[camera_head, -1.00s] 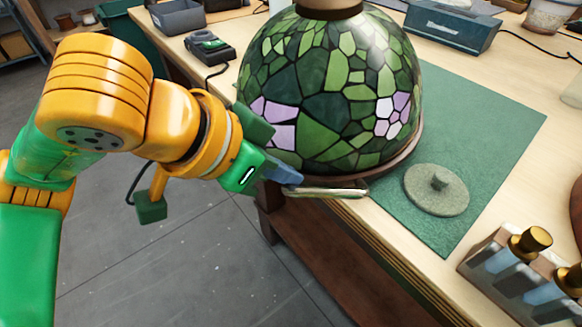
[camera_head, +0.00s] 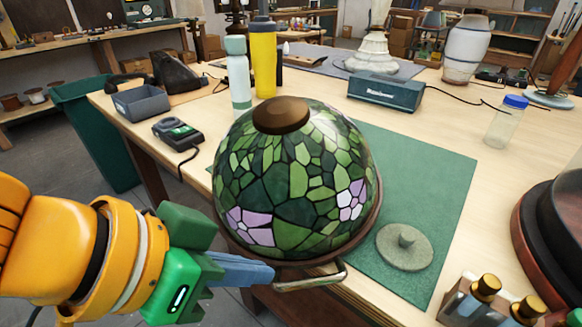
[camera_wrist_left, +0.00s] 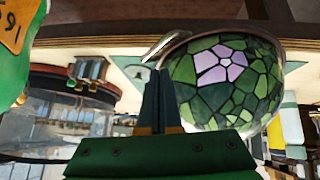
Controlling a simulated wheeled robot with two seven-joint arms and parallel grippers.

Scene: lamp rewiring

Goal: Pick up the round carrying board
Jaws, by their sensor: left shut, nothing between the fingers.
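The round carrying board (camera_head: 376,222) shows as a thin brown rim under the green stained-glass lampshade (camera_head: 300,180). The board's metal handle (camera_head: 318,281) sticks out from its near side, past the table edge. In the left wrist view the handle (camera_wrist_left: 165,45) lies just beyond the fingertips, beside the shade (camera_wrist_left: 225,85). My left gripper (camera_head: 268,274) is shut and empty, its fingertips close to the handle's left end. I cannot tell whether they touch it. The two fingers lie together in the wrist view (camera_wrist_left: 158,85). My right gripper is out of view.
A green mat (camera_head: 430,180) lies under the shade, with a grey stone disc (camera_head: 405,248) to its right. Brass-capped bottles (camera_head: 490,298) stand at front right. A charger (camera_head: 177,132), a flask (camera_head: 238,80) and a yellow bottle (camera_head: 262,60) stand behind left.

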